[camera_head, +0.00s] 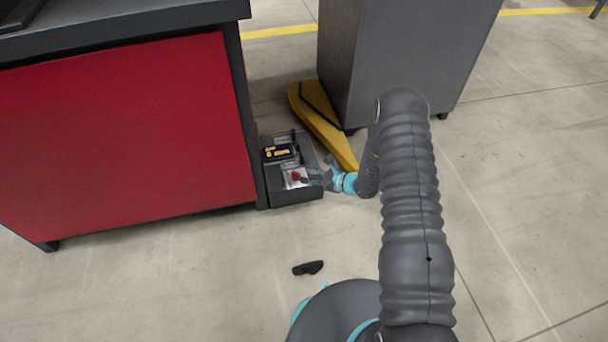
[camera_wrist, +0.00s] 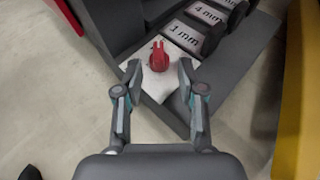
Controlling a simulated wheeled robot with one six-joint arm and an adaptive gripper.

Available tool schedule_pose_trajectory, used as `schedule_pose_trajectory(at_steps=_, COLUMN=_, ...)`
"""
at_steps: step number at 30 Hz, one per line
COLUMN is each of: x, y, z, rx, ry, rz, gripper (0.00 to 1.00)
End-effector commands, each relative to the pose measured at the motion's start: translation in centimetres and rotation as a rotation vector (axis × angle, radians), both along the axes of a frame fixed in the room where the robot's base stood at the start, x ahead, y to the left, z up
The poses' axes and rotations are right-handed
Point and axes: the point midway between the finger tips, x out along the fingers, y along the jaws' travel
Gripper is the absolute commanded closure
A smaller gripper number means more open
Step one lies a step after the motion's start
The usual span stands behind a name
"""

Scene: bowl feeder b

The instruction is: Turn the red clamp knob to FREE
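The red clamp knob (camera_wrist: 159,57) sits on a pale plate (camera_wrist: 179,80) in the wrist view, its handle pointing up in the picture. It is a small red spot (camera_head: 296,176) in the head view. My gripper (camera_wrist: 157,71) is open, with one finger on each side just short of the knob and nothing between the fingertips. In the head view my gripper (camera_head: 318,177) is at the right edge of the grey box that holds the knob. I cannot read any FREE mark.
Dark blocks with white labels reading 1 mm (camera_wrist: 184,35) and 4 mm (camera_wrist: 206,13) stand beyond the knob. A red-sided bench (camera_head: 120,125) is left of the box. A yellow piece (camera_head: 322,125) and a grey cabinet (camera_head: 410,50) are behind. A black object (camera_head: 308,268) lies on open floor.

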Motion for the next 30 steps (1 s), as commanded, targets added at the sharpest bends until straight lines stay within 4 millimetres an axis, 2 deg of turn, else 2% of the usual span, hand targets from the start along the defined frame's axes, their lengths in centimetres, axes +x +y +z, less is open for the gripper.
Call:
schedule_pose_trajectory(at_steps=1, x=0.3, y=0.8, z=-0.4, rx=0.0, ry=0.0, rz=0.002, gripper=0.6)
schedule_pose_trajectory(at_steps=7, x=1.3, y=2.5, z=-1.2, rx=0.001, ry=0.0, rz=0.001, gripper=0.6)
schedule_pose_trajectory(at_steps=19, x=1.7, y=3.0, z=-1.5, rx=0.0, ry=0.0, rz=-0.001, gripper=0.6)
schedule_pose_trajectory(at_steps=20, x=1.7, y=3.0, z=-1.5, rx=0.0, ry=0.0, rz=-0.001, gripper=0.63)
schedule_pose_trajectory(at_steps=24, x=1.7, y=3.0, z=-1.5, rx=0.0, ry=0.0, rz=-0.001, gripper=0.98)
schedule_pose_trajectory(at_steps=28, x=1.8, y=2.9, z=-1.4, rx=0.0, ry=0.0, rz=-0.003, gripper=1.0)
schedule_pose_trajectory(at_steps=29, x=1.8, y=1.6, z=-1.4, rx=0.001, ry=0.0, rz=-0.008, gripper=1.0)
schedule_pose_trajectory(at_steps=30, x=1.8, y=2.1, z=-1.4, rx=0.001, ry=-0.001, rz=-0.005, gripper=1.0)
